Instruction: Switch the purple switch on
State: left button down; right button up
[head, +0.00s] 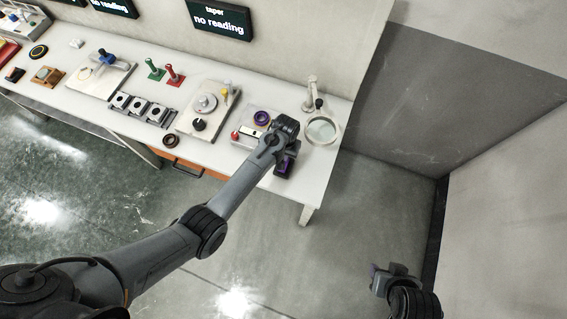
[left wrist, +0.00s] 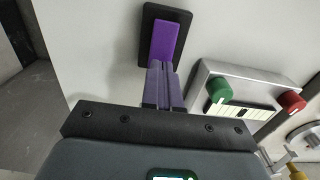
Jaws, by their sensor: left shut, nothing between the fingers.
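The purple switch (left wrist: 165,40) is a rocker on a dark rectangular plate, at the top middle of the left wrist view. In the head view it shows purple (head: 284,166) near the table's front right corner, partly covered by my left gripper. My left gripper (left wrist: 160,66) is shut and empty. Its fingertips are at the lower end of the rocker; I cannot tell whether they touch it. My right gripper (head: 380,277) is low at the right of the head view, away from the table, and its jaws are not clear.
A metal box with a green knob (left wrist: 219,89) and a red knob (left wrist: 291,102) stands beside the switch. A round magnifier (head: 322,129) stands at the table's right end. A dial plate (head: 207,108) lies further left. The floor right of the table is clear.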

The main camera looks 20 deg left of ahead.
pick_arm(q)
jog(key=shift+f, duration=0.1)
dwell(0.5)
jog(key=shift+f+b, duration=0.65)
jog(key=shift+f, duration=0.25)
dwell(0.3)
notch_tip(320, 180, up, 7)
jog(key=p, duration=0.8)
dwell(0.3)
dwell(0.4)
